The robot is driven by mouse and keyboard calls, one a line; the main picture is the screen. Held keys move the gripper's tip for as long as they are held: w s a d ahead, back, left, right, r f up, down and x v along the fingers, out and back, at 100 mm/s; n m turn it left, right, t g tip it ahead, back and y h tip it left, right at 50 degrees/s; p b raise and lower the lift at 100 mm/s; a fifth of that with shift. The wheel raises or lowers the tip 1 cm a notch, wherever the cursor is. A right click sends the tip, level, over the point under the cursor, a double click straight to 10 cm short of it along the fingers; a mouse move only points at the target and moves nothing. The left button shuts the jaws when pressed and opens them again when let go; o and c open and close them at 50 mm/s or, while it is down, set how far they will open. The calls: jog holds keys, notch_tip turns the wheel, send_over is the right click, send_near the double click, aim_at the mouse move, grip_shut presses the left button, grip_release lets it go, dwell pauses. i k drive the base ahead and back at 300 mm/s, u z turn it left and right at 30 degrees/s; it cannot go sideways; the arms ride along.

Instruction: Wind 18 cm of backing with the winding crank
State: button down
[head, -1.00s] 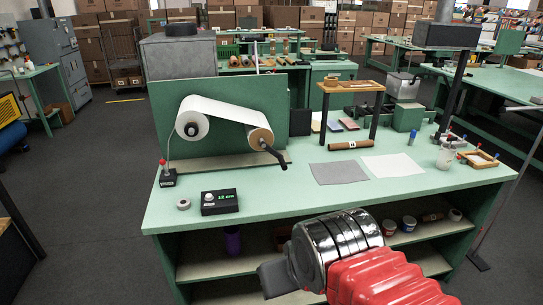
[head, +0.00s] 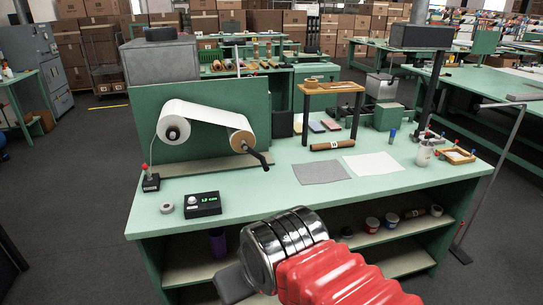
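The winding crank (head: 259,157) is a dark bent handle on the end of the brown take-up roller (head: 240,138). It points down and right. A white backing web (head: 206,121) runs to that roller from the white supply roll (head: 173,131), in front of a green upright panel (head: 200,95). A black counter box (head: 203,204) on the bench shows green digits that look like 12 cm. My gripper (head: 232,284) is low in the picture, in front of the bench and well apart from the crank. Only a dark grey part of it shows beyond the metal wrist; its fingers cannot be made out.
On the green bench (head: 285,185) are a lever box (head: 151,181), a tape ring (head: 167,208), a grey sheet (head: 321,172), a white sheet (head: 372,164) and a small wooden rack (head: 333,87). The bench top between the counter box and the grey sheet is clear.

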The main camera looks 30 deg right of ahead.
aim_at(243, 141)
jog(key=i, duration=1)
